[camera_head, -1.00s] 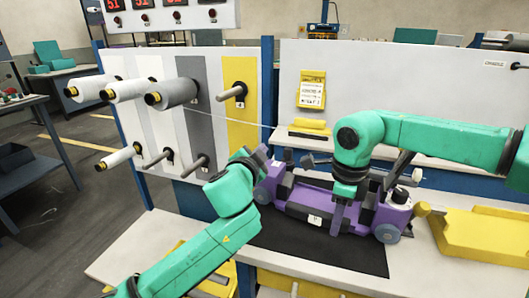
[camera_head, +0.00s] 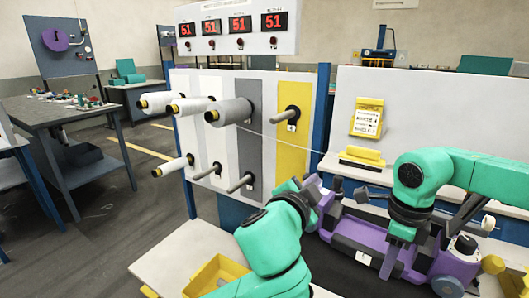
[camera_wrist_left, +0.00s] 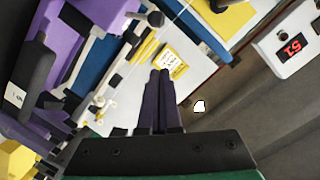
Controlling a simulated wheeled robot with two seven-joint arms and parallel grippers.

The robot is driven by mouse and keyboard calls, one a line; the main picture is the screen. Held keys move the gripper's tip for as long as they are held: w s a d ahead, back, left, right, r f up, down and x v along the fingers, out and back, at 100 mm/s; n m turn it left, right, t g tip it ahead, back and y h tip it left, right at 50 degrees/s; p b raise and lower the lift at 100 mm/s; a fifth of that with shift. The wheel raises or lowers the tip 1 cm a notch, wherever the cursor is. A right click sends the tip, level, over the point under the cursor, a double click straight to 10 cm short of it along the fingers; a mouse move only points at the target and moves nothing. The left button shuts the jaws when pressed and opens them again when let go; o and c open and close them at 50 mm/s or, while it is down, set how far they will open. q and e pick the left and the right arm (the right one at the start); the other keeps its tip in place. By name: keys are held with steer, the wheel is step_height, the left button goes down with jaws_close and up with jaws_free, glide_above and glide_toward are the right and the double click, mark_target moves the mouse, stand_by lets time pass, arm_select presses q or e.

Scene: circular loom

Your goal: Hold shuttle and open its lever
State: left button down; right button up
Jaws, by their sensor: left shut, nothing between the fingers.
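The purple shuttle (camera_head: 330,226) with black parts lies on the bench in the head view. The left gripper (camera_head: 314,190) is at its left end, partly hidden behind my wrist. In the left wrist view the left fingers (camera_wrist_left: 158,82) are pressed together with nothing between them, and the shuttle (camera_wrist_left: 100,8) fills the left side. The right gripper (camera_head: 391,258) points down at the shuttle's front side, towards its right half. Its fingertips overlap the shuttle, so I cannot tell whether they grip it. I cannot make out the lever clearly.
Spools sit on pegs of the panel at left, and a thread runs from the grey spool (camera_head: 229,112) towards the shuttle. A yellow sign (camera_head: 367,118) and yellow block (camera_head: 362,155) are behind the shuttle. A yellow bin (camera_head: 215,273) is at front left.

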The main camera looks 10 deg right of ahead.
steer(key=o, duration=0.5)
steer(key=shift+f, duration=0.1)
steer(key=shift+w, duration=0.1)
